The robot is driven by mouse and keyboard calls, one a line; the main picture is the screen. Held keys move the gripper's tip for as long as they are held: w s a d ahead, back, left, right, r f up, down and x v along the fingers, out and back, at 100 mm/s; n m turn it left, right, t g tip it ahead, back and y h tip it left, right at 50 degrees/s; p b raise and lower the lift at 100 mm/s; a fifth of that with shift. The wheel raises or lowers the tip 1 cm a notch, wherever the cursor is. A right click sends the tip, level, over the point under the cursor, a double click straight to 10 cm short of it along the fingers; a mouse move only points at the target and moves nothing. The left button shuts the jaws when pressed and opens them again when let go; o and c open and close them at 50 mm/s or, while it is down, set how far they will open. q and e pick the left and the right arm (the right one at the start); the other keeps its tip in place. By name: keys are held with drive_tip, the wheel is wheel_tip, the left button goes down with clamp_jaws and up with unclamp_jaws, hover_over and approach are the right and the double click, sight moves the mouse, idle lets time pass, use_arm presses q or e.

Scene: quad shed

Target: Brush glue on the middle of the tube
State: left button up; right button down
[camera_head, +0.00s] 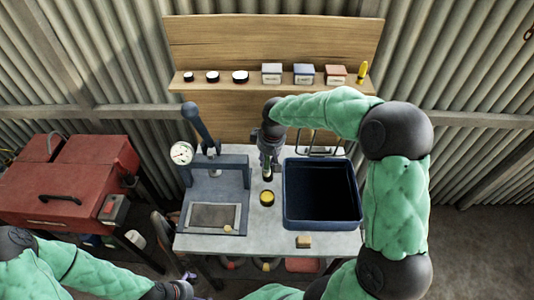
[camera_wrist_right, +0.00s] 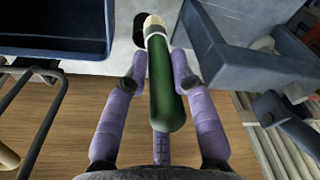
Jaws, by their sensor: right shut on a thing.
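My right gripper (camera_head: 268,168) points down over the middle of the table, behind a small yellow pot (camera_head: 267,199). In the wrist view the gripper (camera_wrist_right: 155,85) has its purple fingers on both sides of a brush (camera_wrist_right: 165,95) with a thick green handle and pale tip. The tip points away from the palm toward the table; I cannot tell whether it touches anything. A dark round patch lies beside it. I cannot make out a tube for sure; a flat grey-brown piece (camera_head: 213,216) lies on the press base. My left gripper (camera_head: 178,290) is at the bottom edge, partly cut off.
A blue press (camera_head: 230,180) with a gauge (camera_head: 181,153) stands at the table's left, a deep blue bin (camera_head: 322,222) at its right. A tan block (camera_head: 304,241) lies near the front edge. A shelf (camera_head: 300,86) behind holds tins and boxes. A red chest (camera_head: 70,180) stands left.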

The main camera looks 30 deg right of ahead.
drive_tip(key=s+a+f+b, duration=0.2)
drive_tip(key=s+f+b, duration=0.2)
drive_tip(key=f+b, duration=0.2)
drive_tip(key=shift+s+f, duration=0.15)
drive_tip(key=shift+f, duration=0.15)
idle(0.4)
drive_tip(key=shift+a+f, duration=0.1)
drive_tip(key=shift+f, duration=0.5)
idle(2.0)
drive_tip(key=shift+r, duration=0.1)
wheel_tip(320, 180, up, 7)
drive_tip(key=p, duration=0.4)
drive_tip(key=shift+p, duration=0.4)
idle(0.8)
